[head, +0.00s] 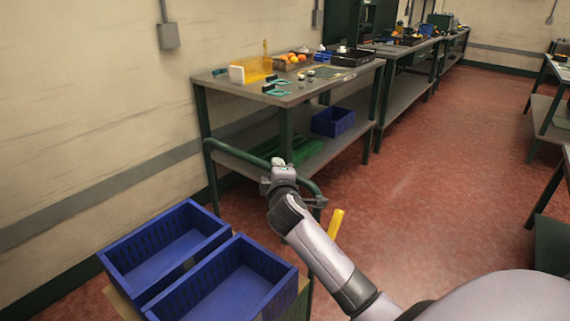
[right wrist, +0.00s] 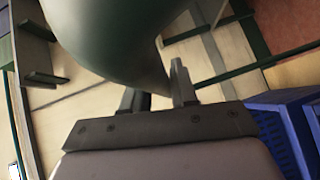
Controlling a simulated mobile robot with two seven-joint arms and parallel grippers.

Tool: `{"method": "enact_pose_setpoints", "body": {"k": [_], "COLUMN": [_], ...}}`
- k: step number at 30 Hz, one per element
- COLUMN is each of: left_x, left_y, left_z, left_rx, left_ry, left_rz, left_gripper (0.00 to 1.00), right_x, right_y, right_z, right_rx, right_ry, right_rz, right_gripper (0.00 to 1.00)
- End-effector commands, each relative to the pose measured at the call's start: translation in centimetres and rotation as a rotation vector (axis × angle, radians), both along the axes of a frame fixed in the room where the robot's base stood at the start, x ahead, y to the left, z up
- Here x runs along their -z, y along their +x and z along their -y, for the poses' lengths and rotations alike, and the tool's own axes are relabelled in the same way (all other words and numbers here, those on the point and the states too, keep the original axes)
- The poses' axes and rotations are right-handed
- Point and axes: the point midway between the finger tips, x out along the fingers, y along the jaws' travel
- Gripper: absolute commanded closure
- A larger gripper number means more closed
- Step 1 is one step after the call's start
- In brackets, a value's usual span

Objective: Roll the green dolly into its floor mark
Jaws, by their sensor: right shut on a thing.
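The green dolly's tubular handle (head: 236,153) stands upright in the head view, in front of the near workbench. Two open, empty blue crates (head: 165,250) (head: 225,285) sit side by side on the dolly, at the lower left. My right gripper (head: 290,187) is shut on the handle's right part. In the right wrist view, the green tube (right wrist: 120,40) passes close at the right gripper's fingers (right wrist: 160,95). A short yellow strip (head: 336,223) shows beside my right forearm; I cannot tell whether it belongs to the floor mark. My left gripper is out of view.
A workbench (head: 310,88) with oranges in a tray (head: 291,62) and small tools stands beyond the handle. A blue bin (head: 332,121) sits on its lower shelf. The wall is on the left. Red floor (head: 440,165) is clear to the right, up to benches at the right edge.

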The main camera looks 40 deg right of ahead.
Motion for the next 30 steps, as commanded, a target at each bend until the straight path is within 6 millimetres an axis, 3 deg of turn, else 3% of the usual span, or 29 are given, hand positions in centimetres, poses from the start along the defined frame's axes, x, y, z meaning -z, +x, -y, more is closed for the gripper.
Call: {"method": "enact_pose_setpoints", "body": {"k": [6,12,28,29,30], "left_x": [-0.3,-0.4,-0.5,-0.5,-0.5], "left_y": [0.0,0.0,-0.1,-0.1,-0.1], "left_z": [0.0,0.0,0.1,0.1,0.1], "left_rx": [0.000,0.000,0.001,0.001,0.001], "left_ry": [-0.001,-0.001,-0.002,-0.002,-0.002], "left_rz": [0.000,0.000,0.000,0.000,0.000], "left_gripper": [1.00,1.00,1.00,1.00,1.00], "right_x": [0.2,0.2,0.2,0.3,0.3], "right_y": [-1.0,-1.6,-1.9,-1.9,-1.9], "right_z": [-3.7,-5.7,-6.6,-6.6,-6.6], "right_rx": [-0.005,-0.004,-0.006,-0.006,-0.006], "right_ry": [0.006,0.004,0.004,0.005,0.005], "right_rz": [-0.004,-0.003,-0.004,-0.005,-0.005], "right_gripper": [1.00,1.00,1.00,0.66,0.53]}}
